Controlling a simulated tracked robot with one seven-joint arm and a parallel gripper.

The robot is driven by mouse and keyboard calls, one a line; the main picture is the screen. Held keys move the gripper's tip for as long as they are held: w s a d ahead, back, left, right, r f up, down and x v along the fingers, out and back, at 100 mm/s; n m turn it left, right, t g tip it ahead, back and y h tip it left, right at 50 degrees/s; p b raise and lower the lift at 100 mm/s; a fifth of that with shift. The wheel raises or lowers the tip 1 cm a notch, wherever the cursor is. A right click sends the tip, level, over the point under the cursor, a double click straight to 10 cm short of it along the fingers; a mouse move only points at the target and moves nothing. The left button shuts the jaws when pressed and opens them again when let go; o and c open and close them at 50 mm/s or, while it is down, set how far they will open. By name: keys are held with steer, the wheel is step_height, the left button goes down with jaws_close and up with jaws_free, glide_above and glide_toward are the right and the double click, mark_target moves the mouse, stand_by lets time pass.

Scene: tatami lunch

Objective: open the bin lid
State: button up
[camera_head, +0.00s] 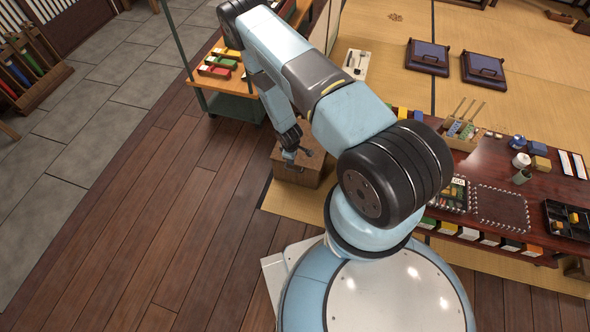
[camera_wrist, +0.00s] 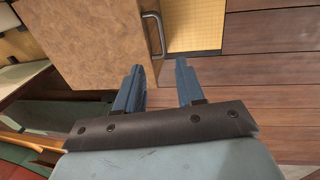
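The bin is a low brown wooden box (camera_head: 294,177) on the floor beside the tatami edge, left of my base in the head view. Its lid looks shut there, though my gripper hides part of it. In the wrist view a mottled brown panel (camera_wrist: 95,35), apparently the lid, fills the upper left. A grey bar handle (camera_wrist: 161,35) stands at its right edge. My gripper (camera_wrist: 157,72) is open and empty, its two blue fingers apart and pointing toward the handle. The handle lies just beyond the fingertips, with no clear contact. In the head view my gripper (camera_head: 290,156) is over the box.
A wheeled shelf cart (camera_head: 236,107) with coloured trays stands behind the bin. A dark red low table (camera_head: 480,168) with many small items is at the right. A wooden rack (camera_head: 33,75) stands far left. The plank floor (camera_head: 165,210) left of the bin is clear.

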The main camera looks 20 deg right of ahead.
mark_target(295, 171)
step_height(295, 171, down, 14)
steer(key=w+d, duration=0.1)
steer(key=shift+w+d, duration=0.2)
steer(key=shift+w, duration=0.15)
steer(key=shift+c, duration=0.5)
jaws_close()
steer(key=shift+s, duration=0.1)
